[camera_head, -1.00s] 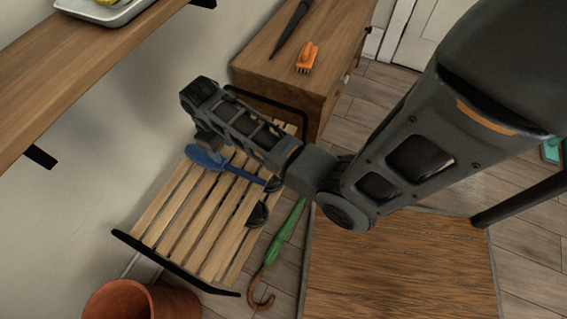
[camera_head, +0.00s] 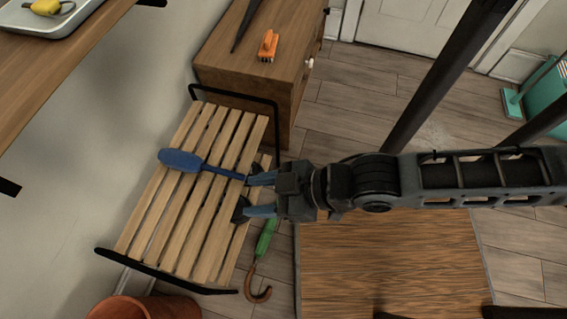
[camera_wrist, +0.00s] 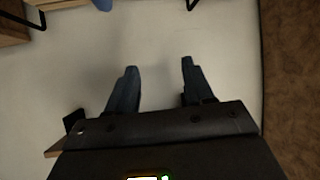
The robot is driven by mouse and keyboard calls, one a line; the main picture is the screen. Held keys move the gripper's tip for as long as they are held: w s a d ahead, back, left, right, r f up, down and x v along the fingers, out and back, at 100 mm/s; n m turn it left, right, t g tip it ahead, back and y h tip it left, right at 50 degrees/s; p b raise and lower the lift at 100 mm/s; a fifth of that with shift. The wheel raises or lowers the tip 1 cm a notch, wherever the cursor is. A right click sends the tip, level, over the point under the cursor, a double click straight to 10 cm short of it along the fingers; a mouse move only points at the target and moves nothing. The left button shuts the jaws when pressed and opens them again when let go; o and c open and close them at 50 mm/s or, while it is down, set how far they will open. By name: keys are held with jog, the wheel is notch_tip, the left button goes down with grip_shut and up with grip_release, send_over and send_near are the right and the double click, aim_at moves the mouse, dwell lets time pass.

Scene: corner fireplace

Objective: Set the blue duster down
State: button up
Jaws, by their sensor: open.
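The blue duster (camera_head: 180,160) lies on the slatted wooden bench (camera_head: 152,215) in the head view. Its wide head is toward the wall and its thin handle points right, across the slats. My gripper (camera_head: 247,195) is at the bench's right edge with its fingers spread, pointing left. The upper finger appears close to the handle's end; I cannot tell whether they touch. In the wrist view, my gripper (camera_wrist: 158,64) is open and nothing shows between the fingers. A blue piece at that view's top edge is cut off.
A wooden cabinet (camera_head: 225,60) with an orange brush (camera_head: 268,45) stands behind the bench. A green umbrella (camera_head: 266,238) and a terracotta pot (camera_head: 145,308) are near its front. Small dark items by the fingers are unclear. A wall shelf (camera_head: 60,60) overhangs at upper left.

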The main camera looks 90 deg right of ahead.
jog(key=s+r+t+y, duration=0.1)
jog(key=s+r+t, duration=0.2)
jog(key=r, duration=0.9)
jog(key=shift+s+a+r+n, duration=0.25)
jog(key=shift+s+a+n, duration=0.15)
jog(key=shift+s, duration=0.25)
